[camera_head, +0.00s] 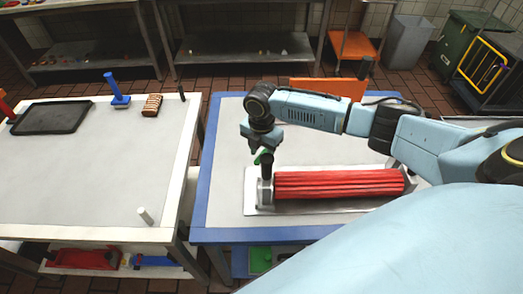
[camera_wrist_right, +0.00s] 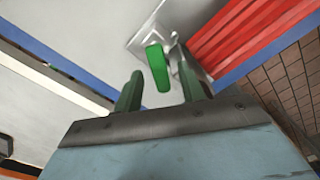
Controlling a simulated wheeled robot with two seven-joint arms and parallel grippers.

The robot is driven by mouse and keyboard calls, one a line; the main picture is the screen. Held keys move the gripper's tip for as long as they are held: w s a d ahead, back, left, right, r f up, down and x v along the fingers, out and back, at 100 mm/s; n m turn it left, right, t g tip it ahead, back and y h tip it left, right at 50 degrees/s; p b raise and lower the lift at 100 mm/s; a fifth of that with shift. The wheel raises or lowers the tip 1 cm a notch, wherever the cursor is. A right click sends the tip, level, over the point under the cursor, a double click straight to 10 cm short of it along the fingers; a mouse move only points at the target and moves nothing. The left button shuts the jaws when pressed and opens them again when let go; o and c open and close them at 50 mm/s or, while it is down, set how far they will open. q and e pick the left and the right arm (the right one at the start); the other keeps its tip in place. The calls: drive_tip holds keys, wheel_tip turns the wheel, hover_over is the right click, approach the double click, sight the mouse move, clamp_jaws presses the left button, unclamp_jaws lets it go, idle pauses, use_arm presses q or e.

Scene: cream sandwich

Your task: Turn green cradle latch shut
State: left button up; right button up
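The green latch (camera_wrist_right: 157,67) shows in the right wrist view as a rounded bar, between and just beyond my two dark fingertips. A small part of the latch (camera_head: 257,157) shows in the head view at the left end of the cradle. My right gripper (camera_wrist_right: 160,84) is open, with a gap on both sides of the latch; I see no clear contact. In the head view my right gripper (camera_head: 265,160) points down over the cradle's left end. The cradle (camera_head: 265,192) is grey metal and holds a red ribbed roll (camera_head: 340,184). My left gripper is out of view.
The cradle stands on a pale plate on a blue-edged table (camera_head: 221,160). An orange panel (camera_head: 328,87) stands at the table's back. A white table (camera_head: 100,180) on the left carries a black tray (camera_head: 50,118) and a blue tool (camera_head: 117,90). The blue-edged table's left part is clear.

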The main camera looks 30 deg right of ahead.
clamp_jaws()
drive_tip(key=shift+n+p, duration=0.4)
drive_tip(key=shift+n, duration=0.1)
drive_tip(key=shift+s+d+n+p, duration=0.25)
drive_tip(key=shift+n+p, duration=0.25)
drive_tip(key=shift+n, duration=0.5)
drive_tip(key=shift+s+d+n+p, duration=0.1)
drive_tip(key=shift+d+n+p, duration=0.1)
drive_tip(key=shift+n, duration=0.75)
drive_tip(key=shift+s+d+n+p, duration=0.1)
drive_tip(key=shift+n+p, duration=0.1)
drive_tip(key=shift+n, duration=0.75)
unclamp_jaws()
